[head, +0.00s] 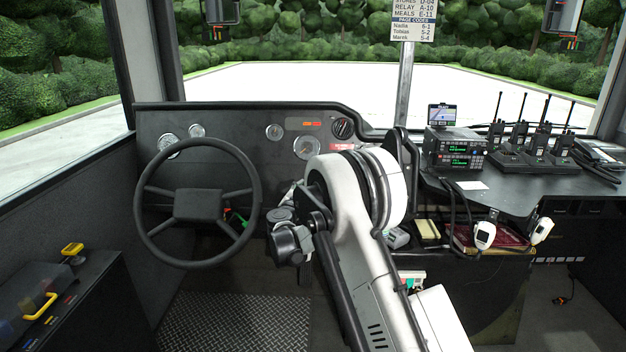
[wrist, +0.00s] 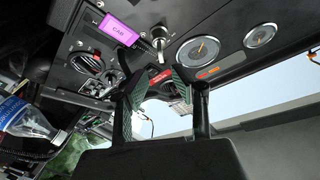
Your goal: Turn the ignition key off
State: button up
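In the wrist view, a silver key-like part (wrist: 160,40) stands out from the dark dashboard panel, beside a purple tag marked CAB (wrist: 118,30). It looks like the ignition key; its exact turn position is too small to tell. My gripper (wrist: 160,82) is open, its two green-padded fingers apart with nothing held between them. The key shows beyond the fingertips, toward the top of the picture, and appears apart from them. In the head view my arm reaches toward the dashboard (head: 237,130) and hides the key and the fingertips.
The steering wheel (head: 200,205) stands left of my arm. Gauges (head: 307,147) and a round knob (head: 343,128) are on the panel. Radios (head: 455,148) and several handsets crowd the right shelf. In the wrist view a bottle (wrist: 28,120) shows at the left edge.

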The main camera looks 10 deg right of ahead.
jog(key=b+x, duration=0.2)
jog(key=x, duration=0.8)
jog(key=shift+w+d, duration=0.1)
jog(key=shift+d, duration=0.05)
grip_shut()
